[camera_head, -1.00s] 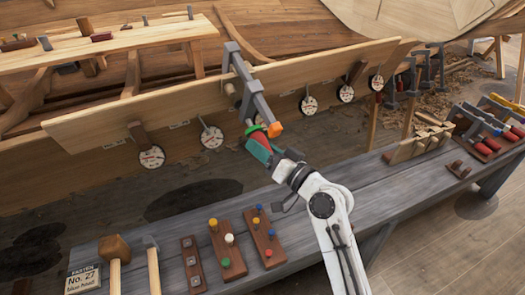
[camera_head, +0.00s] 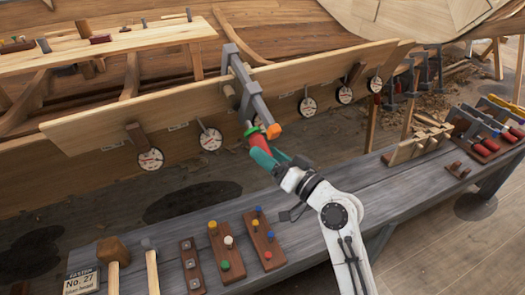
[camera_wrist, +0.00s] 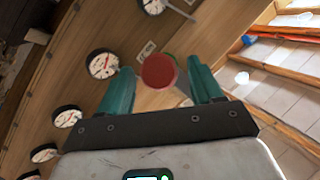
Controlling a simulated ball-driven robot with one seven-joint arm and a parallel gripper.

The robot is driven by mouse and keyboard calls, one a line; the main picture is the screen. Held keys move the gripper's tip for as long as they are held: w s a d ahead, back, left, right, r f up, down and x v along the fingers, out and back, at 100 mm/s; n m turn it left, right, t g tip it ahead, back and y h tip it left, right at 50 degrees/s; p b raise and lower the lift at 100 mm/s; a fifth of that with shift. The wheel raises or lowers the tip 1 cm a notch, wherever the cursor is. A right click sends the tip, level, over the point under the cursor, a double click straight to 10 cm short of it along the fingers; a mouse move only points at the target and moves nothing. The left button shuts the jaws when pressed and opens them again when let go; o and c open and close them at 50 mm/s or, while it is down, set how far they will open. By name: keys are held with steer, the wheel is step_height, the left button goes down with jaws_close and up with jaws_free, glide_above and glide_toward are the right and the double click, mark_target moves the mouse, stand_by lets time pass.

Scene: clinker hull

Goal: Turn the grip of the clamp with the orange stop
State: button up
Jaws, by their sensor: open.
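The grey clamp (camera_head: 247,85) straddles the top edge of the long plank. An orange stop (camera_head: 273,131) sits at its lower end, beside a green ring (camera_head: 251,131) and a red grip (camera_head: 258,142). In the wrist view the round red end of the grip (camera_wrist: 159,71) faces the camera, between the two teal fingers. My gripper (camera_head: 264,155) is open just below the grip, lined up with it. In the wrist view my gripper (camera_wrist: 165,73) shows clear gaps beside the grip at the fingertips. Any overlap in depth is hard to tell.
Several dial gauges (camera_head: 151,159) hang along the plank (camera_head: 130,105). The grey bench (camera_head: 345,185) below carries mallets (camera_head: 114,252), peg boards (camera_head: 228,245) and a wooden rack (camera_head: 422,142). More clamps (camera_head: 480,142) lie at the right. Open air surrounds the grip.

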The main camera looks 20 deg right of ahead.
steer(key=v, duration=0.8)
steer(key=shift+s+b, duration=0.2)
steer(key=shift+b, duration=0.2)
steer(key=shift+f, duration=0.1)
stand_by(0.6)
steer(key=s+f+n+g+h, duration=0.4)
steer(key=s+f+g, duration=0.8)
steer(key=s+f, duration=0.8)
steer(key=s+d+f+m+g+h, duration=0.2)
steer(key=s+d+g+h, duration=0.2)
steer(key=s, duration=0.5)
step_height(320, 180, up, 12)
steer(key=p, duration=1.2)
steer(key=shift+w+a, duration=0.15)
steer(key=shift+w, duration=0.1)
